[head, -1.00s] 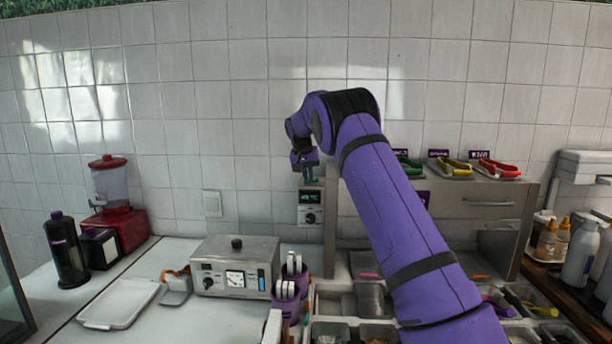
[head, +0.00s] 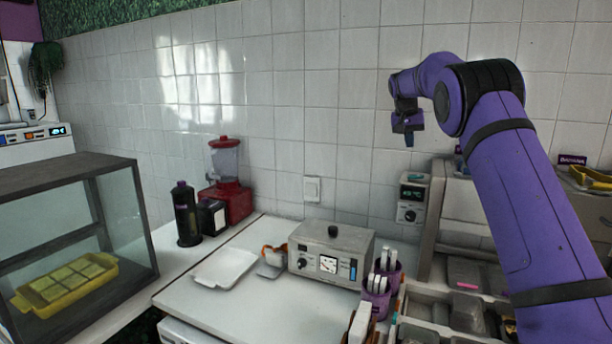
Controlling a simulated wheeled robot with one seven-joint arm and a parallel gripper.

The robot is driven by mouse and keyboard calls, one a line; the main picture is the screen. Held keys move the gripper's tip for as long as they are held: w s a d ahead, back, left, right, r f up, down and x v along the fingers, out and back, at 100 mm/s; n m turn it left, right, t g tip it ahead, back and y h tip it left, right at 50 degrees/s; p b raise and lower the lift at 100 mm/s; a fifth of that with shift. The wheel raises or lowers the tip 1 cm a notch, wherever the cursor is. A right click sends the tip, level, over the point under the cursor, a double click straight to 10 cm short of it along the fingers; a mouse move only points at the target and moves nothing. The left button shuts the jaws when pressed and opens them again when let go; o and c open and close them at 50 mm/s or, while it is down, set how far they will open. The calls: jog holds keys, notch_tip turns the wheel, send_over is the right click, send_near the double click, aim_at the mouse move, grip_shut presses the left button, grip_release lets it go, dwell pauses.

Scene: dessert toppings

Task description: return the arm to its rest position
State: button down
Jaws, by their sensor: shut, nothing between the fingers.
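My purple arm rises on the right of the head view and bends at a black joint near the top. My gripper (head: 408,138) hangs from its end, pointing down in front of the tiled wall, high above the counter. Its fingers look dark, narrow and close together, with nothing held in them. It is apart from every object in view.
Below stand a metal box with a dial (head: 331,253), purple cups of utensils (head: 377,296) and topping bins (head: 457,305). Left are a white tray (head: 225,268), a red blender (head: 228,190), a dark bottle (head: 186,215) and a glass case (head: 125,225). Air around the gripper is clear.

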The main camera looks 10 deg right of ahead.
jog(key=s+a+r+n+t+y, duration=0.1)
jog(key=s+a+r, duration=0.25)
jog(key=s, duration=0.65)
jog(key=s+a+r+n+y, duration=0.1)
jog(key=s+a+r, duration=0.25)
jog(key=s, duration=0.55)
jog(key=s+a+r+n+t, duration=0.1)
jog(key=s+a+r, duration=0.25)
jog(key=s, duration=0.65)
jog(key=s+a+f+n, duration=0.1)
jog(key=s+f, duration=0.3)
jog(key=s, duration=0.5)
jog(key=s+a+f+n+t+y, duration=0.1)
jog(key=s+a+f, duration=0.3)
jog(key=s, duration=0.4)
jog(key=s+a+f+n, duration=0.1)
jog(key=s+a+f, duration=0.2)
jog(key=s, duration=0.6)
jog(key=shift+s+f, duration=0.35)
jog(key=shift+f, duration=0.4)
jog(key=c, duration=1.8)
grip_release()
